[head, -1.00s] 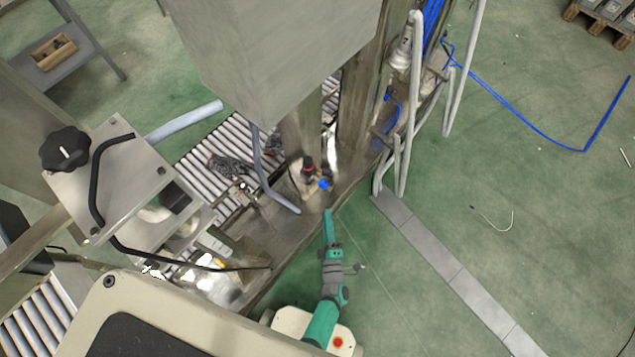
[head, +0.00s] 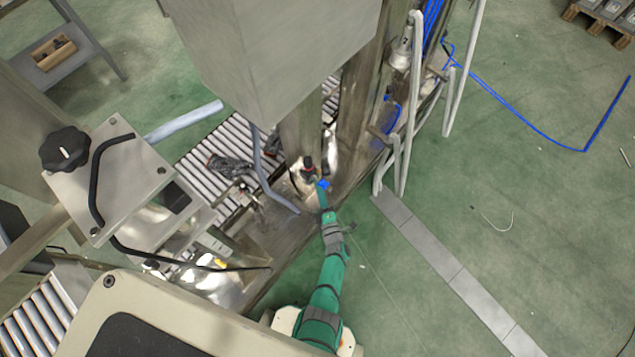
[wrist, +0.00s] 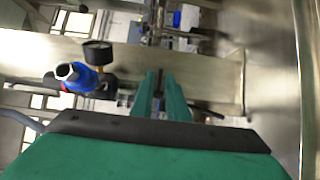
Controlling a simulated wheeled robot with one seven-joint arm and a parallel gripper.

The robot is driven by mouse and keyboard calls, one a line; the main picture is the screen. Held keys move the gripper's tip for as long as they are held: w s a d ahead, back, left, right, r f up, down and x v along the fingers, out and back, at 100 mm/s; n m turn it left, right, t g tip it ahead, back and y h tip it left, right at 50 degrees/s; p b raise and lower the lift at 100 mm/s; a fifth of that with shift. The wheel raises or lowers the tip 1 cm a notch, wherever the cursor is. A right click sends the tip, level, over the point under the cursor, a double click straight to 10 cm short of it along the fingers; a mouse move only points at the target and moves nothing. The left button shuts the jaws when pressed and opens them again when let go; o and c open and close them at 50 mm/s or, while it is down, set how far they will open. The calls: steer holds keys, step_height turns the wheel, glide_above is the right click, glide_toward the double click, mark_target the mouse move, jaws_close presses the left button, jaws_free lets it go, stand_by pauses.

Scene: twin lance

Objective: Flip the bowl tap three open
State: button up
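A blue fitting with a hexagonal metal end (wrist: 85,77) is at the left of the wrist view, next to a round gauge (wrist: 98,53). The blue part also shows in the head view (head: 325,184), by a red-and-black knob (head: 308,163) at the machine post. I cannot tell whether any of these is bowl tap three. My gripper (head: 323,194) is right beside the blue part in the head view. In the wrist view its two green fingers (wrist: 164,78) lie close together, to the right of the blue fitting and apart from it. I see nothing held between them.
A large grey metal box (head: 280,60) hangs above the machine. A roller conveyor (head: 215,150) runs behind it. A grey hose (head: 265,180) hangs near the post. Bent metal rails (head: 405,130) stand to the right. The green floor (head: 520,190) there is mostly open.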

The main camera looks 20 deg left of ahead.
steer(key=x, duration=0.2)
steer(key=shift+w+a, duration=0.25)
jaws_close()
steer(key=shift+w, duration=0.1)
